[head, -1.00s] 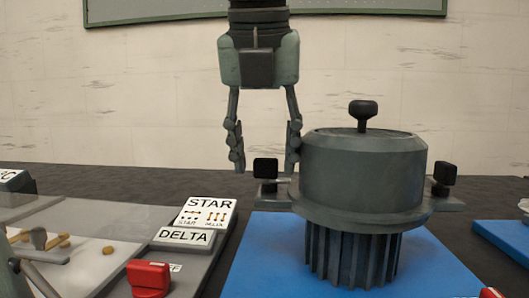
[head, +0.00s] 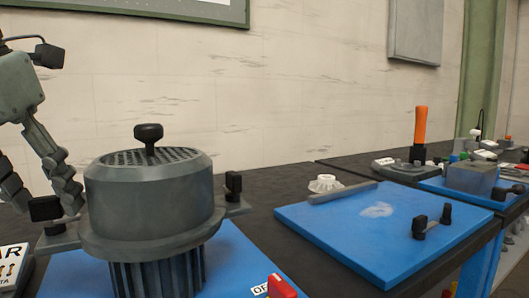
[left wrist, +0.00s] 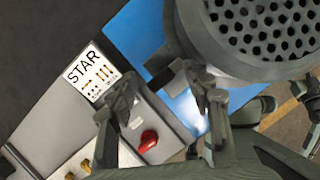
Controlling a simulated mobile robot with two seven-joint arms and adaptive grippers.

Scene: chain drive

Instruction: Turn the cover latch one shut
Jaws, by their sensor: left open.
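The grey ribbed motor cover (head: 150,195) stands on a blue board with a black knob on top. It has two side latches with black knobs, the left latch (head: 46,208) and the right latch (head: 233,185); I cannot tell which is latch one. My left gripper (head: 40,195) is open and points down at the left latch, whose knob appears between the fingertips. Contact cannot be told. In the left wrist view the open fingers (left wrist: 160,85) lie beside the perforated cover top (left wrist: 262,28). My right gripper is not in view.
The STAR/DELTA panel (left wrist: 90,75) and a red switch (left wrist: 148,141) lie close to the left gripper. To the right, another blue board (head: 350,240) holds a grey bar and a black-knobbed part. An orange-handled tool (head: 420,125) stands farther back.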

